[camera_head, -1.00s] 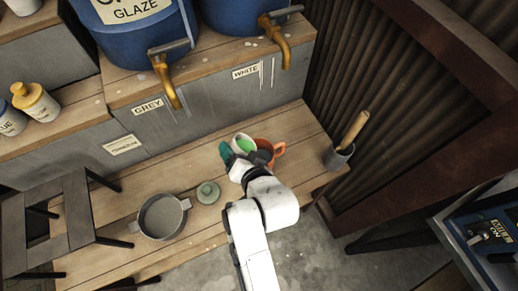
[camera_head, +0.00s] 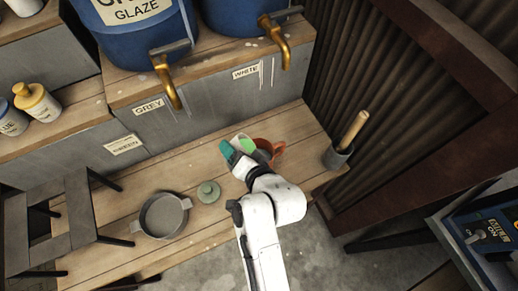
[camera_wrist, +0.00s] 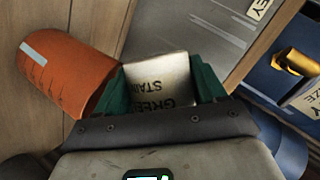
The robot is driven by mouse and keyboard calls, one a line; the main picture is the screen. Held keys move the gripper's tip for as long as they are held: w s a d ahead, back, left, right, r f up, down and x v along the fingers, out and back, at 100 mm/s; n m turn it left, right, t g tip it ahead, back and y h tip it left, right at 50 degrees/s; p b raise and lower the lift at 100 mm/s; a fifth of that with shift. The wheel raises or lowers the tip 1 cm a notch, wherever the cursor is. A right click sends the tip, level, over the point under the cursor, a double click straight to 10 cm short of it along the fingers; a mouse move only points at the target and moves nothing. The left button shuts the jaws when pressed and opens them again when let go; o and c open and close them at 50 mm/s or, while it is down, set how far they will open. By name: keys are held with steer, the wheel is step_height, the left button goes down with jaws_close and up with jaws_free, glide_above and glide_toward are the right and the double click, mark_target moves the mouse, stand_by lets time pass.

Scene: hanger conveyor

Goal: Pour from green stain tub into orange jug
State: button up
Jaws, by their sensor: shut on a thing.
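The green stain tub (camera_head: 239,141) is a small pale pot with green inside, and its label shows in the wrist view (camera_wrist: 158,80). My gripper (camera_head: 246,153) is shut on it, with green fingers on both sides in the wrist view (camera_wrist: 163,88). The tub is held beside the orange jug, tilted somewhat toward it. The orange jug (camera_head: 266,143) stands on the bench just right of the tub, its handle to the right.
A grey two-handled pan (camera_head: 164,216) and a green lidded piece (camera_head: 208,192) are on the bench (camera_head: 120,225) to the left. A grey pot with a wooden handle (camera_head: 338,158) stands to the right. Brass taps (camera_head: 171,88) hang over the back ledge.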

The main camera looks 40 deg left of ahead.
steer(key=shift+m, duration=0.3)
steer(key=shift+m+g+y, duration=0.3)
steer(key=shift+m+g, duration=0.1)
steer(key=shift+g, duration=0.1)
steer(key=shift+w, duration=0.1)
steer(key=shift+m+y, duration=0.3)
steer(key=shift+w+f+g, duration=0.1)
steer(key=shift+g, duration=0.2)
steer(key=shift+m+b, duration=0.4)
